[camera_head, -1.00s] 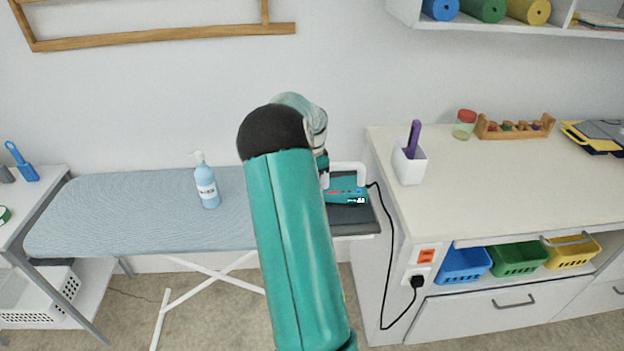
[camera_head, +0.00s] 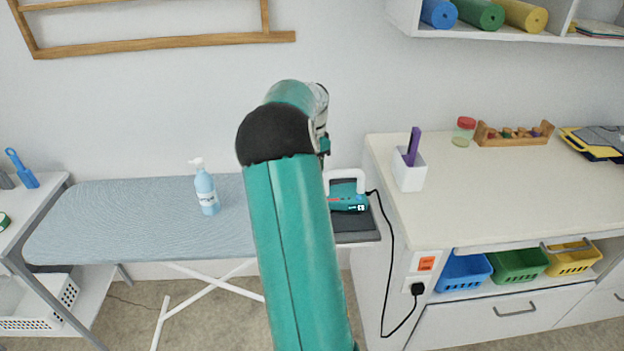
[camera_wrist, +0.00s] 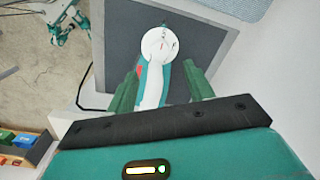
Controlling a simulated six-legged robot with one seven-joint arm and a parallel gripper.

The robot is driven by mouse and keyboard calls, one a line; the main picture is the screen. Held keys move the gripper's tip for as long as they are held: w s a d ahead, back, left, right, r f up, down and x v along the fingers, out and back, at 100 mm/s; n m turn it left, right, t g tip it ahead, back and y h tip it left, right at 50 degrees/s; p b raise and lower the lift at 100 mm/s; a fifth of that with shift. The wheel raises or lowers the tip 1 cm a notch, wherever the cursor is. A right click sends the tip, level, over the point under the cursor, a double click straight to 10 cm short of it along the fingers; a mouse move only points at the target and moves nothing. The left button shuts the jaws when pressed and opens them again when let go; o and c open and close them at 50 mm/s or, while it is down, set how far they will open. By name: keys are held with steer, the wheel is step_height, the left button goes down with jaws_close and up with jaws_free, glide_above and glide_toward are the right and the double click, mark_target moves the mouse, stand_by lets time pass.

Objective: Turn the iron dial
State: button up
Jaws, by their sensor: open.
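The teal iron (camera_head: 348,201) with a white handle (camera_head: 345,175) rests on a dark grey pad (camera_head: 357,225) at the right end of the ironing board. In the wrist view, a round white dial (camera_wrist: 160,44) with small markings shows at the far end of the white handle (camera_wrist: 153,88). My gripper (camera_wrist: 160,72) is open above the iron, with its two dark green fingers on either side of the handle. The dial lies just past the fingertips; I cannot tell the height gap. In the head view my arm hides the gripper's fingers and part of the iron.
The ironing board (camera_head: 130,215) carries a blue bottle (camera_head: 206,192). The iron's black cord runs to a plug (camera_head: 417,289) on the cabinet side.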

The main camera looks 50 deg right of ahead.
steer(key=shift+r, duration=2.75)
